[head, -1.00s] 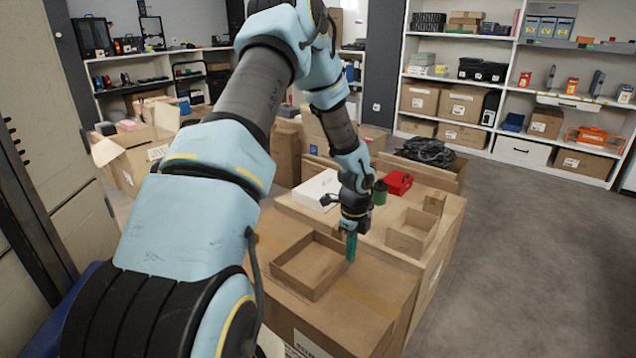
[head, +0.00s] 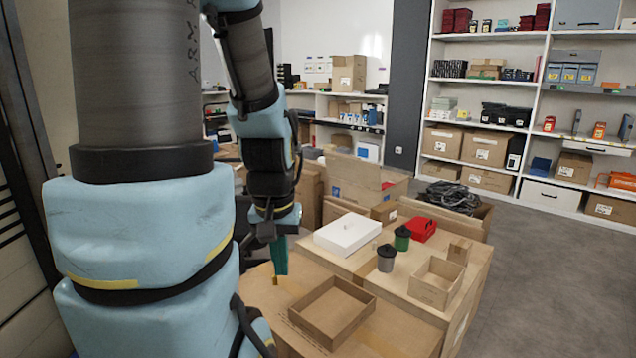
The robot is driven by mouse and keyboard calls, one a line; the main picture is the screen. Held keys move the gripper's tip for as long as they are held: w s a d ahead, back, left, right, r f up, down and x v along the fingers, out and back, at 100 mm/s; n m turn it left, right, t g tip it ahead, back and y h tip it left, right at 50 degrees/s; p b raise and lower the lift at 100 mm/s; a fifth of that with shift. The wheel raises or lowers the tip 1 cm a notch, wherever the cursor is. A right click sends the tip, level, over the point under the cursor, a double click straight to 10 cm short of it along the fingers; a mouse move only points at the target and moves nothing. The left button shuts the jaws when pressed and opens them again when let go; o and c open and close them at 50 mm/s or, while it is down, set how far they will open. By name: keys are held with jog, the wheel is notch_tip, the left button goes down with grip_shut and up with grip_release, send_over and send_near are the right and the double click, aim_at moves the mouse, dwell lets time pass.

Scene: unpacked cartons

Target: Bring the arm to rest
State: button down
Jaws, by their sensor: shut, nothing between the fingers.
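My gripper (head: 279,268) shows in the head view with its teal fingers together, pointing down. It is shut and empty. It hangs above the left part of the large carton, to the left of and behind the shallow open cardboard tray (head: 333,338). My arm fills the left of the view and hides much of what stands behind it. The tray looks empty.
On the cartons stand a white box (head: 347,233), a dark grey canister (head: 386,258), a green canister (head: 402,239), a red case (head: 423,229) and a small open carton (head: 436,281). A box of black cables (head: 451,197) is behind. Floor at right is clear.

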notch_tip(320, 180, up, 13)
jog(key=p, duration=1.1)
jog(key=shift+w, duration=0.2)
